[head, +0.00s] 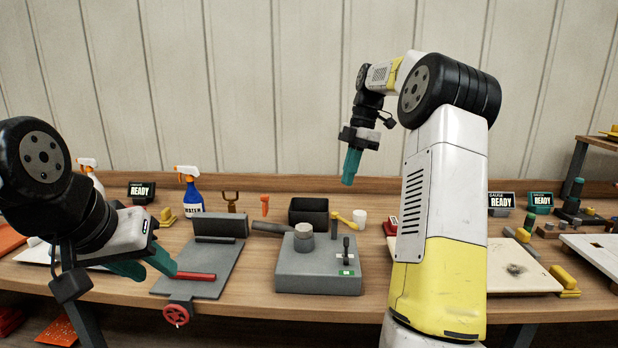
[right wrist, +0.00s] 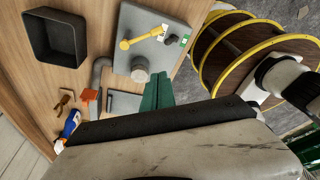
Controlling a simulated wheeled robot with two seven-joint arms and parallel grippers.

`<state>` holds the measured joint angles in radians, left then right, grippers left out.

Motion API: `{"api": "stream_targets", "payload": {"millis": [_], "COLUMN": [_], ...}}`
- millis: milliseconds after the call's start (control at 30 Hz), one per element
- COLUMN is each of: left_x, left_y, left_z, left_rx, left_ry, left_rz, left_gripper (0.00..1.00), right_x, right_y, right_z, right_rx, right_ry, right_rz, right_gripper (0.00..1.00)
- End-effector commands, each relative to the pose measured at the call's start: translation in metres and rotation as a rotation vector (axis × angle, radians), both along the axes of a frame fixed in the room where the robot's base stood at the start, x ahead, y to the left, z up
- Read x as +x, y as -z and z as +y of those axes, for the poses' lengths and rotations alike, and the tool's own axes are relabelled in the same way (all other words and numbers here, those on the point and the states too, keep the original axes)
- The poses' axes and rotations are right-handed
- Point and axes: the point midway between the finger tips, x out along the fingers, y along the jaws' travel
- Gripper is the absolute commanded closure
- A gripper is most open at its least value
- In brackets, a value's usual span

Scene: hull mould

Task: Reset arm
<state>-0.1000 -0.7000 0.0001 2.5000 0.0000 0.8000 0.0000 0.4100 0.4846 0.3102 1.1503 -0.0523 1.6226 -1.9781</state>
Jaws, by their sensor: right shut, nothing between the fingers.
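My right arm rises in front of the bench in the head view. Its gripper (head: 349,180) hangs above the back of the bench with its teal fingers together, pointing down, nothing between them. In the right wrist view the teal fingers (right wrist: 158,92) also lie side by side, empty. My left gripper (head: 160,277) is low at the left in the head view. Its two teal fingers look spread, with the tips near a red bar handle (head: 197,276) on a grey plate; I see nothing held, and contact with the handle is unclear.
A grey box-shaped unit (head: 318,284) with a lever stands mid-bench, near a black bin (head: 308,211). A blue spray bottle (head: 191,196) stands behind the grey plate (head: 216,288). A pale board (head: 512,271) lies right of my right arm. Open air surrounds the right gripper.

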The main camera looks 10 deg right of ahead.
Motion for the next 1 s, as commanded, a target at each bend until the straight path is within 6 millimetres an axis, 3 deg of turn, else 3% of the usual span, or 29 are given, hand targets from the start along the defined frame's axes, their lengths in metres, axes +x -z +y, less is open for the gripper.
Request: {"api": "stream_targets", "payload": {"millis": [167, 433, 567, 800, 1000], "left_x": [0.000, 0.000, 0.000, 0.000, 0.000], "left_y": [0.000, 0.000, 0.000, 0.000, 0.000], "left_z": [0.000, 0.000, 0.000, 0.000, 0.000], "left_rx": [0.000, 0.000, 0.000, 0.000, 0.000], "left_ry": [0.000, 0.000, 0.000, 0.000, 0.000], "left_rz": [0.000, 0.000, 0.000, 0.000, 0.000], "left_gripper": [0.64, 0.64, 0.64, 0.64, 0.64], "right_x": [-0.031, -0.121, -0.169, -0.246, -0.275], "right_y": [-0.027, -0.050, -0.044, -0.011, 0.012], "right_z": [0.035, 0.086, 0.102, 0.121, 0.128], "right_rx": [-0.074, -0.096, -0.024, 0.207, 0.342], "right_ry": [0.214, 0.792, 1.077, 1.538, 1.731], "right_rz": [-0.025, -0.108, -0.136, -0.109, -0.050], "right_gripper": [1.00, 1.00, 1.00, 1.00, 1.00]}}
